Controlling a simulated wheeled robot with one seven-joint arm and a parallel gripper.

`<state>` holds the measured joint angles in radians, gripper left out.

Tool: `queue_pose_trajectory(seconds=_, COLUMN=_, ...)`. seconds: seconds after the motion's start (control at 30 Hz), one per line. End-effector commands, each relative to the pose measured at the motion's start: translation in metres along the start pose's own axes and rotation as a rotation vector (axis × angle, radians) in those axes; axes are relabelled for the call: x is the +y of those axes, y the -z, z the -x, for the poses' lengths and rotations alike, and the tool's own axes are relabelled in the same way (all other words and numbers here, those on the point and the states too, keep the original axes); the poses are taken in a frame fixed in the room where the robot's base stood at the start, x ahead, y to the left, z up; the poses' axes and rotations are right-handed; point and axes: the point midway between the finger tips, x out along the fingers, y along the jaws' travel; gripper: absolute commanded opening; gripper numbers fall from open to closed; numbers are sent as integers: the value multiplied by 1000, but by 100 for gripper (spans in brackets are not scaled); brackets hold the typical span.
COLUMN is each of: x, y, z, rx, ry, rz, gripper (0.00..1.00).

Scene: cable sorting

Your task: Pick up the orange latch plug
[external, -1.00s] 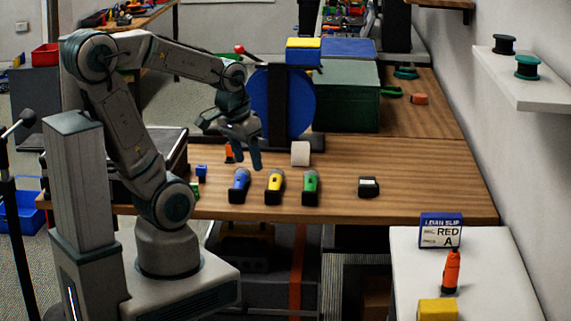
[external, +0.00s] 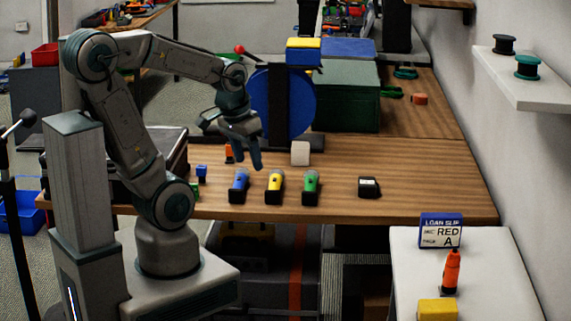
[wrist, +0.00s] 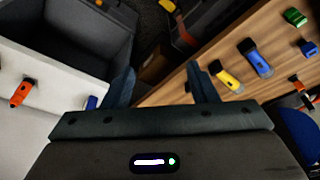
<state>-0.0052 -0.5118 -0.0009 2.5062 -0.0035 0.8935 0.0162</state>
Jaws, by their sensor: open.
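Small blue (external: 201,173) and green (external: 195,189) blocks lie left. An orange tool (external: 452,270) stands on the white counter.

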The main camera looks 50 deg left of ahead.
Motion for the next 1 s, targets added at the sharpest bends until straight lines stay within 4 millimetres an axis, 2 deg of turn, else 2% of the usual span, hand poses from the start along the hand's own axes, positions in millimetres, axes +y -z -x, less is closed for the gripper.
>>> queue_pose_trajectory(seconds=0.37, x=0, y=0, z=0, rx=0, ry=0, rz=0, gripper=52)
queue_pose_trajectory(seconds=0.4, x=0, y=0, z=0, rx=0, ry=0, rz=0, gripper=47)
queue_pose_trajectory(seconds=0.7, x=-1, y=4, z=1, rx=-1, ry=1, rz=5, gripper=47)
queue_pose_trajectory(seconds=0.77, x=-4, y=12, z=4, rx=-4, ry=4, rz=15, gripper=47)
queue_pose_trajectory(seconds=0.87, x=-13, y=36, z=10, rx=-17, ry=13, rz=50, gripper=47)
queue_pose_trajectory(seconds=1.0, x=-37, y=88, z=20, rx=-41, ry=31, rz=127, gripper=47)
